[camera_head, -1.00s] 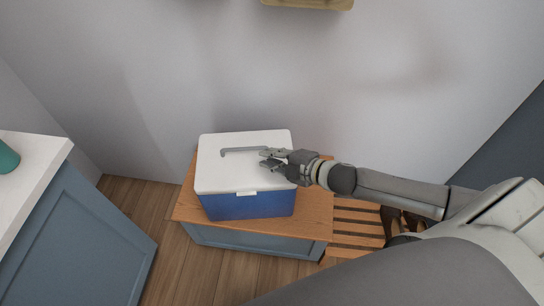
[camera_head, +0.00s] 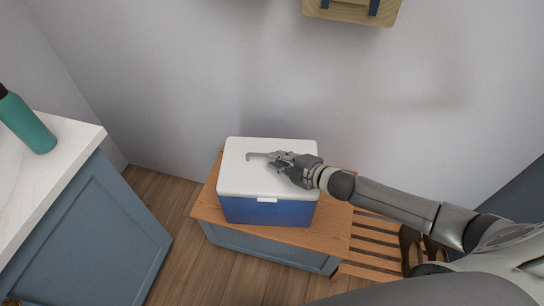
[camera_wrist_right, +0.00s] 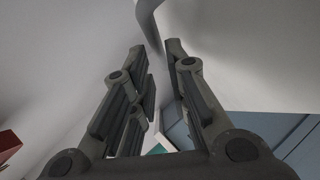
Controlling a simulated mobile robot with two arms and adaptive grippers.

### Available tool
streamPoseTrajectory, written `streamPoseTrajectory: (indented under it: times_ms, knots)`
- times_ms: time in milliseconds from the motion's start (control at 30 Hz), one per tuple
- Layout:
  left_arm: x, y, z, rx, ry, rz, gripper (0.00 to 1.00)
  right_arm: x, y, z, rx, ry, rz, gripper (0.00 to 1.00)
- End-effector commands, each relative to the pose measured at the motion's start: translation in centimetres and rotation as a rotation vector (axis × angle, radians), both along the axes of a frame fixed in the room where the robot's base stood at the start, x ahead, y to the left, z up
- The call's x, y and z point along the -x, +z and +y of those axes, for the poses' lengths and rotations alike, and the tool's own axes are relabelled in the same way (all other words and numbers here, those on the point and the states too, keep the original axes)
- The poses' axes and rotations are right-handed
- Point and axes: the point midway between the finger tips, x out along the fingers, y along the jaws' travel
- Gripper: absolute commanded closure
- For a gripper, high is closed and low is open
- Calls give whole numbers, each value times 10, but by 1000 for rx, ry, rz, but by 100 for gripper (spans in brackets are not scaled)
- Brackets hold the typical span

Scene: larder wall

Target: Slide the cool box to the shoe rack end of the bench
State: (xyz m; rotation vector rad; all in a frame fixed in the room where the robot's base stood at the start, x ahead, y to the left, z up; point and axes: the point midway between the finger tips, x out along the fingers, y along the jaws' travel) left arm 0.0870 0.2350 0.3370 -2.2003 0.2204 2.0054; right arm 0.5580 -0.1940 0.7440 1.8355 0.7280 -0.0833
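The cool box (camera_head: 268,208), blue with a white lid, stands on the wooden bench (camera_head: 330,228), with bare bench top to its right. A grey bar handle (camera_head: 256,156) lies along the lid. The slatted wooden shoe rack (camera_head: 372,232) adjoins the bench's right end. My right gripper (camera_head: 277,162) is over the lid at the handle, reaching in from the right. In the wrist view, its fingers (camera_wrist_right: 156,52) are apart, with the handle (camera_wrist_right: 148,22) at the gap between their tips. I cannot tell whether they touch it. My left gripper is not in view.
A white counter (camera_head: 75,135) on a blue cabinet stands at the left, with a teal bottle (camera_head: 28,125) on it. Dark brown shoes (camera_head: 408,247) are at the rack. A wooden item (camera_head: 350,10) is on the wall above. Bare floor lies between cabinet and bench.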

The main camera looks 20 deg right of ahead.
Motion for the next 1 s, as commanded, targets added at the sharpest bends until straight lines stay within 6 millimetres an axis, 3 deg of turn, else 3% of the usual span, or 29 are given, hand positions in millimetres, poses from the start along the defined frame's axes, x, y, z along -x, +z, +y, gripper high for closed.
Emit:
streamPoseTrajectory:
  times_ms: [100,300,667,800,1000]
  knots:
    - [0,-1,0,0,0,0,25,-16,-7,9,-2,0,-1,84]
    - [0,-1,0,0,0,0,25,-29,-14,16,-2,1,0,84]
    - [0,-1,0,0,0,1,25,-31,-15,18,-1,1,1,84]
    - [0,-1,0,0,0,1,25,-31,-15,18,0,1,1,100]
    - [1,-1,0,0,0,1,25,-31,-16,18,-1,1,1,100]
